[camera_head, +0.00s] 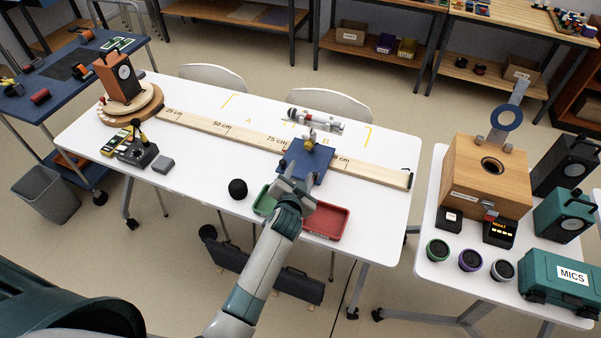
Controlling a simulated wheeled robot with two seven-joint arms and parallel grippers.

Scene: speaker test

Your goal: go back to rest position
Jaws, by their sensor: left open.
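My left arm rises from the bottom of the view, and its left gripper (295,185) is over the front edge of the white table (200,185). The jaws are open, with nothing visible between them. A blue plate-like stand (306,163) with a small metal-and-yellow fitting on top sits on the wooden ruler, just beyond the fingertips. Whether the fingers touch it I cannot tell. A green tray (264,203) and a red tray (326,222) lie beside and partly behind the gripper. My right gripper is out of view.
The long ruler (220,128) runs across the table. An orange speaker (120,78) stands on a round turntable at left. A second table at right holds a wooden speaker box (466,178) and a teal MICS case (562,278).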

